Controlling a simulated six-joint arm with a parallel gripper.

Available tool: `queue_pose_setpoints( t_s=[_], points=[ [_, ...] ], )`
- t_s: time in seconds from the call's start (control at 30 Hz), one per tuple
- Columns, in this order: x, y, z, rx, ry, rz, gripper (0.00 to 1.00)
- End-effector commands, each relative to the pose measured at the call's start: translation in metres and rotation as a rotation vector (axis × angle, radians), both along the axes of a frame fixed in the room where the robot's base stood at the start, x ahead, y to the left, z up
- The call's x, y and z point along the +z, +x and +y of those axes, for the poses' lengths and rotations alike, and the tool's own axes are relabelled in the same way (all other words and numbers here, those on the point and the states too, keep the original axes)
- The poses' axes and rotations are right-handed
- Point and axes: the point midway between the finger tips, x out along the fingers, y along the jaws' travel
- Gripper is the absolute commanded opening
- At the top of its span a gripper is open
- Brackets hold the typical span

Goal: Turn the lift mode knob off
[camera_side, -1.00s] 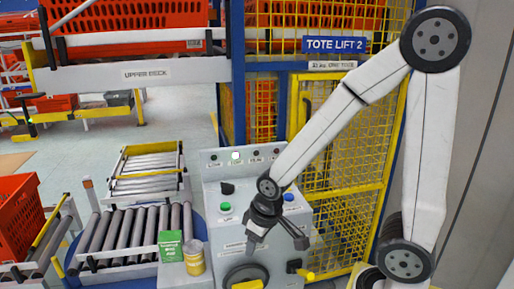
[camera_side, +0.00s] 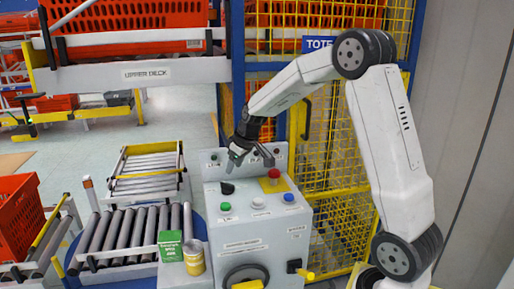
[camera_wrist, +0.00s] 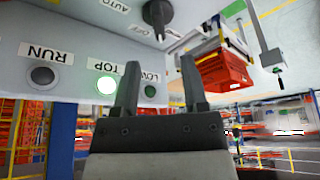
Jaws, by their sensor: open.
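The black lift mode knob (camera_side: 227,188) sits at the upper left of the grey control console (camera_side: 258,236). In the wrist view the knob (camera_wrist: 158,14) is at the top edge, partly cut off, among upside-down labels, one reading AUTO. I cannot tell which position it points to. My gripper (camera_side: 246,160) is above the console's top, over and slightly right of the knob. In the wrist view my gripper (camera_wrist: 160,82) has its two dark fingers apart with nothing between them. The fingers are clear of the knob.
Behind the knob stands a lamp panel with a lit green TOP lamp (camera_wrist: 106,86). Green (camera_side: 225,207), white (camera_side: 258,203) and blue (camera_side: 289,197) buttons and a red emergency stop (camera_side: 273,174) share the console. A green box (camera_side: 170,246) and yellow can (camera_side: 194,258) stand left.

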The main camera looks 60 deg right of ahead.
Motion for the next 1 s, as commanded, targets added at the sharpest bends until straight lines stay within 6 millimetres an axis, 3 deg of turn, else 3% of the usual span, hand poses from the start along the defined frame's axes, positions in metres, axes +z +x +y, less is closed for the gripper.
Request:
queue_pose_setpoints(
  t_s=[0.37, 1.0],
  points=[
    [-0.005, 0.003, -0.001, 0.001, 0.001, 0.0, 0.56],
    [-0.062, 0.027, -0.001, 0.001, 0.001, 0.0, 0.56]
  ],
)
